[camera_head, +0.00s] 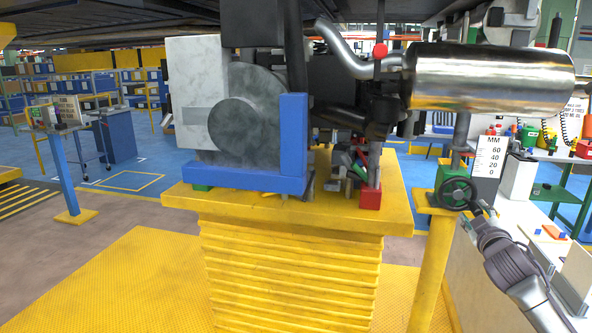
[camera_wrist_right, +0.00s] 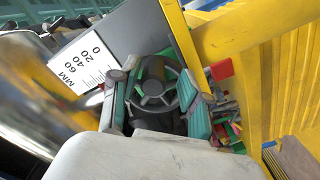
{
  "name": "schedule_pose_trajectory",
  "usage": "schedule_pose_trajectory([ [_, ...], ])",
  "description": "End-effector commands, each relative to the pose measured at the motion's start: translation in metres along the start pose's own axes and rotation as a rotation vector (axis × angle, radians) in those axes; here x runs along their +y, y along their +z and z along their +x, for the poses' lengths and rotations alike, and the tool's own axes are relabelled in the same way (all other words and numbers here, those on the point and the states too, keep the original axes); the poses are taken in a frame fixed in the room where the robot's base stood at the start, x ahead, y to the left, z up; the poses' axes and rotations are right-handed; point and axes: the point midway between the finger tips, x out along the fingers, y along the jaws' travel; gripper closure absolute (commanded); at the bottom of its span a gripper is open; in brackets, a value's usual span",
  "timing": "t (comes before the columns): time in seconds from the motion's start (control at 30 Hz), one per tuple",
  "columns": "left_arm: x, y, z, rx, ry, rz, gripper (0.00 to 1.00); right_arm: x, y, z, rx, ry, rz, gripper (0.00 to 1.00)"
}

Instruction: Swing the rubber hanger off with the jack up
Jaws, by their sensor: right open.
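The jack's black handwheel (camera_head: 455,193) sits on a yellow post (camera_head: 428,265) at the right, below the shiny silver muffler (camera_head: 490,78). My right gripper (camera_head: 480,208) is just right of the wheel. In the right wrist view, the handwheel (camera_wrist_right: 152,98) shows between the open fingers of my right gripper (camera_wrist_right: 156,100); I cannot tell whether they touch it. A white millimetre scale (camera_head: 490,156) stands beside the jack's column and also shows in the right wrist view (camera_wrist_right: 82,62). I cannot clearly make out the rubber hanger. My left gripper is not in view.
A yellow lift table (camera_head: 290,222) carries a grey drive unit in a blue bracket (camera_head: 293,140). A red block (camera_head: 370,197) sits near its right edge. A white workbench (camera_head: 490,265) lies right of the post. The car underbody hangs overhead.

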Motion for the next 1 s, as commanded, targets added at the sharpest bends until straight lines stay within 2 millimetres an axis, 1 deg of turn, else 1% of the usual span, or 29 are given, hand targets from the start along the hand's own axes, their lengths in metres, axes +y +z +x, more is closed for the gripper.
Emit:
schedule_pose_trajectory([
  [0.07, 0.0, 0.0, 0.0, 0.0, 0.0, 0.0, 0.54, 0.0, 0.0, 0.0, 0.0, 0.0, 0.0, 0.54],
  [0.17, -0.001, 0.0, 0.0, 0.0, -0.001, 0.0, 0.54, 0.0, 0.0, 0.0, 0.0, 0.0, 0.0, 0.69],
  [0.3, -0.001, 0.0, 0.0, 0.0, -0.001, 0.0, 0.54, -0.001, 0.0, 0.0, 0.0, -0.001, 0.0, 0.93],
  [0.33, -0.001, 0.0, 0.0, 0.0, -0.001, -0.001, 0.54, -0.001, 0.0, 0.0, 0.0, -0.002, 0.0, 0.97],
  [0.37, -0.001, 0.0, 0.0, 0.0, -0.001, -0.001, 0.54, -0.002, 0.0, 0.0, 0.0, -0.002, 0.0, 1.0],
  [0.57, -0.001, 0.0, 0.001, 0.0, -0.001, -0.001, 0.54, -0.005, 0.001, -0.001, -0.001, -0.006, 0.001, 1.0],
  [0.67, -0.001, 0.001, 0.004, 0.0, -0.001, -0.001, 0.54, -0.011, 0.002, -0.001, -0.002, -0.009, 0.002, 1.0],
  [0.87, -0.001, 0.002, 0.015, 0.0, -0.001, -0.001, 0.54, -0.03, 0.002, -0.001, -0.001, -0.01, 0.002, 1.0],
  [1.0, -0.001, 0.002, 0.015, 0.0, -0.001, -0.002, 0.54, -0.032, 0.001, -0.001, -0.002, -0.01, 0.001, 1.0],
])
